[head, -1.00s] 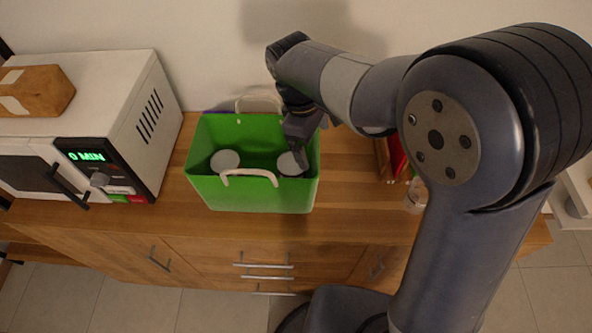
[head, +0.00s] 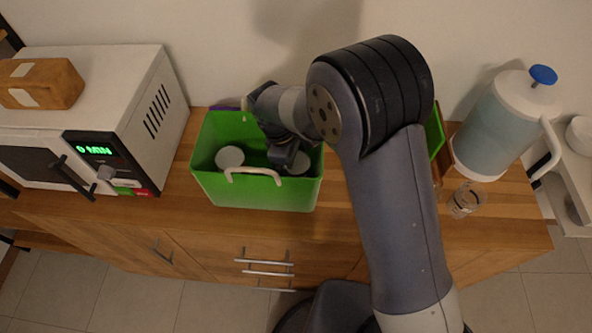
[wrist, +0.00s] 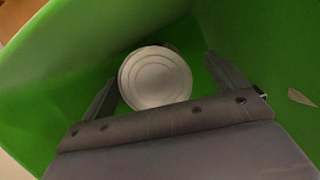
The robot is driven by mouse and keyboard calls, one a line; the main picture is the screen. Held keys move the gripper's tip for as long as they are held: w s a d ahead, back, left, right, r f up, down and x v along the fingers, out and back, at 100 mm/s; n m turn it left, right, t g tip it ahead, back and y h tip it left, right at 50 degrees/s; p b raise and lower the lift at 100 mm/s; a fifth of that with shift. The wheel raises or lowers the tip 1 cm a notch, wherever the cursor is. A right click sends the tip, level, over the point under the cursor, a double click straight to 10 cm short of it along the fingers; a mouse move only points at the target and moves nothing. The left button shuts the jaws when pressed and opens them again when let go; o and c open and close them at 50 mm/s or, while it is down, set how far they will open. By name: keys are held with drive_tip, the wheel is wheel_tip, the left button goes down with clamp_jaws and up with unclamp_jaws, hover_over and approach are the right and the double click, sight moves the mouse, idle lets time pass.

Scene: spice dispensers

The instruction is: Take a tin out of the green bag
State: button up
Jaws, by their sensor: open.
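The green bag (head: 235,192) stands open on the wooden counter. Two tins with pale round lids show inside it in the head view: a left tin (head: 229,157) and a right tin (head: 299,163), the right one partly hidden by my gripper. My gripper (head: 286,160) reaches down into the bag beside the right tin. In the wrist view, my gripper (wrist: 160,72) is open, with one finger on each side of a tin lid (wrist: 155,78). The lid lies between and a little beyond the fingers; I cannot tell if they touch it.
A white microwave (head: 140,110) with a brown package (head: 40,83) on top stands left of the bag. A white handle (head: 253,171) crosses the bag's front rim. At right are a glass jar (head: 466,200) and a large jug (head: 500,125) with a blue knob.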

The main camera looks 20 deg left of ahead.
drive_tip(key=shift+w+a+p+x, duration=0.1)
drive_tip(key=shift+a+p+x, duration=0.1)
drive_tip(key=shift+x, duration=0.5)
drive_tip(key=shift+w+a+p+x, duration=0.1)
drive_tip(key=shift+p+x, duration=0.05)
drive_tip(key=shift+x, duration=0.55)
drive_tip(key=shift+w+a+p+x, duration=0.1)
drive_tip(key=shift+p+x, duration=0.1)
drive_tip(key=shift+x, duration=0.55)
drive_tip(key=c, duration=1.3)
drive_tip(key=shift+c, duration=0.4)
